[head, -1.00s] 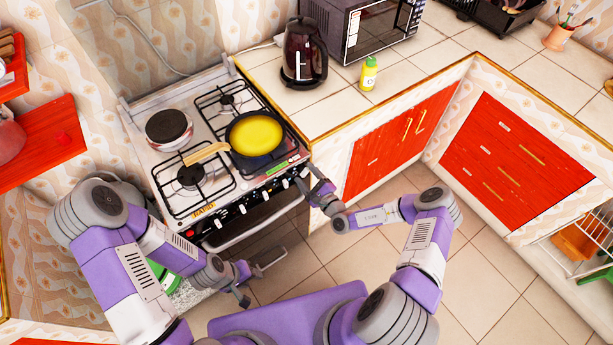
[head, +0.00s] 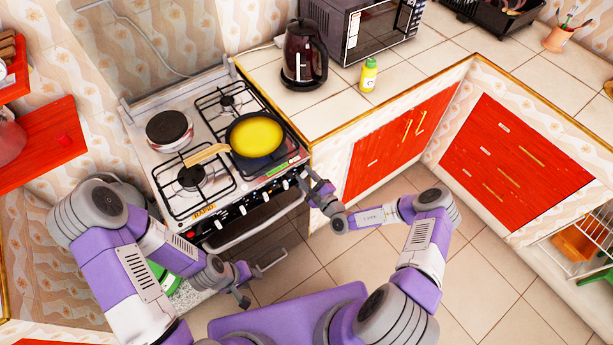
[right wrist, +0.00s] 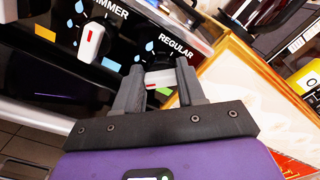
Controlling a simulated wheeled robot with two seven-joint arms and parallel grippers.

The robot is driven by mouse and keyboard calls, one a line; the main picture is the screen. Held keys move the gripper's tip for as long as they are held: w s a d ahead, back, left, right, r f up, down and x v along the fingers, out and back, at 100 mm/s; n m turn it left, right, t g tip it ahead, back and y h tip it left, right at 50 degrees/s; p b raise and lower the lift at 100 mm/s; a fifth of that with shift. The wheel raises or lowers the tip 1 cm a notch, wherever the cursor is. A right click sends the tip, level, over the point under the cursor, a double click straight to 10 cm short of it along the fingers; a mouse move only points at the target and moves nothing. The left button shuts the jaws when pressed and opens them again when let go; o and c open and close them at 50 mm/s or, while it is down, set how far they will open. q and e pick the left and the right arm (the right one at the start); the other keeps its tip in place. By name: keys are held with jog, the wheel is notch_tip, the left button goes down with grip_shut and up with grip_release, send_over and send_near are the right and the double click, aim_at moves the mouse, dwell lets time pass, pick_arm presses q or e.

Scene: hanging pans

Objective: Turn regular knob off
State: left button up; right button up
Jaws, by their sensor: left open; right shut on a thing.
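The stove (head: 185,148) has a row of white knobs along its front panel. In the right wrist view the regular knob (right wrist: 160,78), white with a red mark, lies between the two fingers of my right gripper (right wrist: 155,80), below the printed word REGULAR. My right gripper (head: 306,180) is shut on this knob at the right end of the panel; the fingers hide part of it. Another white knob (right wrist: 91,42) under the SIMMER label is untouched. My left gripper (head: 257,280) is open and empty, low in front of the stove.
A pan (head: 255,138) with yellow contents sits on a right burner, its wooden handle pointing left. A kettle (head: 303,55), a yellow bottle (head: 369,75) and a microwave (head: 375,28) stand on the counter. Red cupboards (head: 405,135) are right of my right gripper. The tiled floor is clear.

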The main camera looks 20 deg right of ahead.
jog(key=m+p, duration=0.1)
jog(key=m, duration=0.1)
jog(key=shift+r+m+p, duration=0.15)
jog(key=shift+m+p, duration=0.15)
jog(key=shift+m, duration=0.1)
jog(key=m+p, duration=0.1)
jog(key=m, duration=0.1)
jog(key=shift+d+m, duration=0.15)
jog(key=shift+m, duration=0.15)
jog(key=m, duration=0.2)
jog(key=shift+m, duration=0.4)
jog(key=m, duration=0.3)
jog(key=shift+w+d+m+p, duration=0.1)
jog(key=shift+d+m+p, duration=0.1)
jog(key=shift+m+p, duration=0.1)
jog(key=m, duration=0.3)
jog(key=shift+m, duration=0.3)
jog(key=m, duration=0.3)
jog(key=shift+d+f+m+b, duration=0.1)
jog(key=shift+f+m+b, duration=0.15)
jog(key=shift+m+b, duration=0.05)
jog(key=shift+f+m+b, duration=0.2)
jog(key=shift+m+b, duration=0.4)
jog(key=shift+m, duration=3)
